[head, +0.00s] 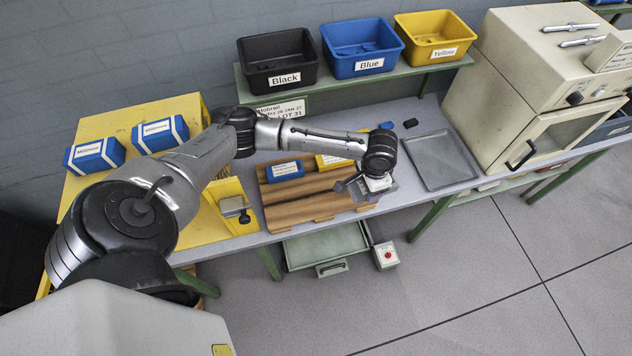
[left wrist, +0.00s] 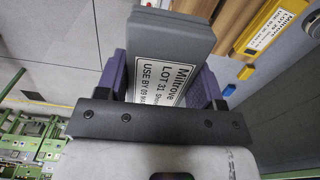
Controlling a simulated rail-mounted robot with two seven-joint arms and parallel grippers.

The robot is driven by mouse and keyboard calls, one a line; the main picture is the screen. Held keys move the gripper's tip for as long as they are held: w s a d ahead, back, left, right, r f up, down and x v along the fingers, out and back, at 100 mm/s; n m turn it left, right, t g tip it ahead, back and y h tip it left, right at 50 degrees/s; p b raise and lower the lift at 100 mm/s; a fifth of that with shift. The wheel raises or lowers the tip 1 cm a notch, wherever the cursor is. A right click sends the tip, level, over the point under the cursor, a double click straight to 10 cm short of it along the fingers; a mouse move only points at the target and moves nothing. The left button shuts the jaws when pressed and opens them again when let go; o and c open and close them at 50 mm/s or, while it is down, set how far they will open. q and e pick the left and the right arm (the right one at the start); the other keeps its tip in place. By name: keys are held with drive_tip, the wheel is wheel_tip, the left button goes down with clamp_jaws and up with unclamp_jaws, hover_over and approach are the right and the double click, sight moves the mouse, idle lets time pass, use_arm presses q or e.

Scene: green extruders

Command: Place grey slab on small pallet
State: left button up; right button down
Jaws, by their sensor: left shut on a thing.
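My left gripper (head: 372,192) is over the front right corner of the small wooden pallet (head: 290,208) in the head view. In the left wrist view, its purple fingers (left wrist: 160,82) are shut on the grey slab (left wrist: 170,38), which carries a white label. The arm mostly hides the slab in the head view. A blue slab (head: 285,170) and a yellow slab (head: 333,161) lie on the back part of the pallet. The pallet's wood (left wrist: 232,30) and the yellow slab (left wrist: 270,28) are beside the grey slab in the left wrist view. My right gripper is not in view.
A grey tray (head: 440,160) lies right of the pallet, with a beige oven (head: 540,85) beyond. Black (head: 278,60), blue (head: 362,48) and yellow (head: 434,36) bins stand on the shelf behind. Blue packs (head: 95,155) sit on a yellow stand at left.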

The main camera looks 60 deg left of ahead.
use_arm(q)
drive_tip(key=s+a+f, duration=0.2)
drive_tip(key=a+f, duration=0.1)
drive_tip(key=f, duration=0.2)
hover_over(321, 188)
drive_tip(key=shift+m, duration=0.4)
wheel_tip(321, 188, down, 7)
drive_tip(key=shift+w+r, duration=0.1)
drive_tip(key=shift+r, duration=0.05)
drive_tip(key=shift+f, duration=2)
drive_tip(key=shift+f, duration=0.15)
drive_tip(key=o, duration=1.1)
wheel_tip(321, 188, up, 12)
drive_tip(key=shift+r+p, duration=0.2)
drive_tip(key=shift+p, duration=0.1)
